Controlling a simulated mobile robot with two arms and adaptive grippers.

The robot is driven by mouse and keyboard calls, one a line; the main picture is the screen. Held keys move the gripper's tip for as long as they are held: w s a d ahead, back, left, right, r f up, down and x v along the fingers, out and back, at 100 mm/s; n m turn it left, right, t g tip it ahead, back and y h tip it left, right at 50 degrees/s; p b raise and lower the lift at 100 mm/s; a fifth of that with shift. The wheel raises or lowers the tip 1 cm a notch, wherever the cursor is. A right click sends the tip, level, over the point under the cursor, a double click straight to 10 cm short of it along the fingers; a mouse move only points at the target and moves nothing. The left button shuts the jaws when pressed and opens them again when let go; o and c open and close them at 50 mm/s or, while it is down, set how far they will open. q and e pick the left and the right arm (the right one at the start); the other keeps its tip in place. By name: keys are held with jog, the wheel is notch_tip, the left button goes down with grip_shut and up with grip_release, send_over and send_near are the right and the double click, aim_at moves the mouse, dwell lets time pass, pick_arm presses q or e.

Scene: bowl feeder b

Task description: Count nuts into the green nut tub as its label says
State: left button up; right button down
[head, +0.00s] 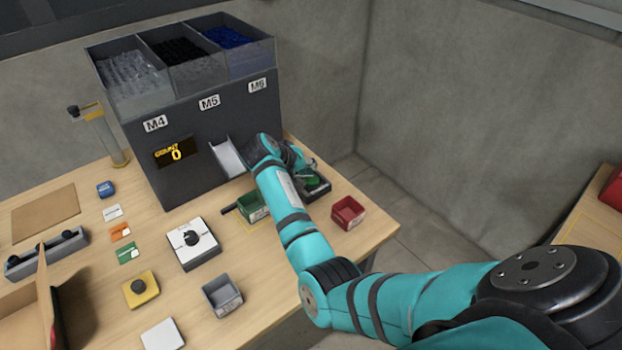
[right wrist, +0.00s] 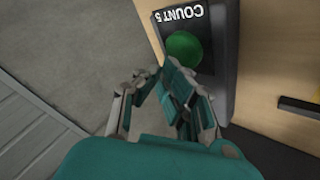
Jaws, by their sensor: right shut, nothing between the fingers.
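The green nut tub (head: 253,207) stands on the table below the feeder's chute (head: 228,158); its label is too small to read. The feeder (head: 205,130) has three bins marked M4, M5 and M6, and its display (head: 173,152) reads COUNT 0. A black box with a green button (head: 313,182) stands right of the tub; in the right wrist view the button (right wrist: 184,48) sits beside a "COUNT 5" label (right wrist: 180,14). My right gripper (right wrist: 162,72) is shut and empty, its tips close to the button; contact cannot be told. My left gripper is not in view.
A red tub (head: 348,213) stands near the table's right edge, a grey tub (head: 222,295) at the front. A white box with a black knob (head: 192,243), a yellow box with a black button (head: 140,289) and several cards lie left. An open carton (head: 25,312) is at front left.

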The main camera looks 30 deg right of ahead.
aim_at(309, 178)
jog(key=shift+f, duration=0.3)
jog(key=shift+f, duration=0.5)
dwell(0.8)
jog(key=shift+r+p, duration=0.7)
jog(key=shift+r, duration=0.2)
notch_tip(309, 178, up, 5)
jog(key=p, duration=0.4)
jog(key=shift+r+p, duration=0.1)
jog(key=shift+p, duration=0.3)
dwell(1.4)
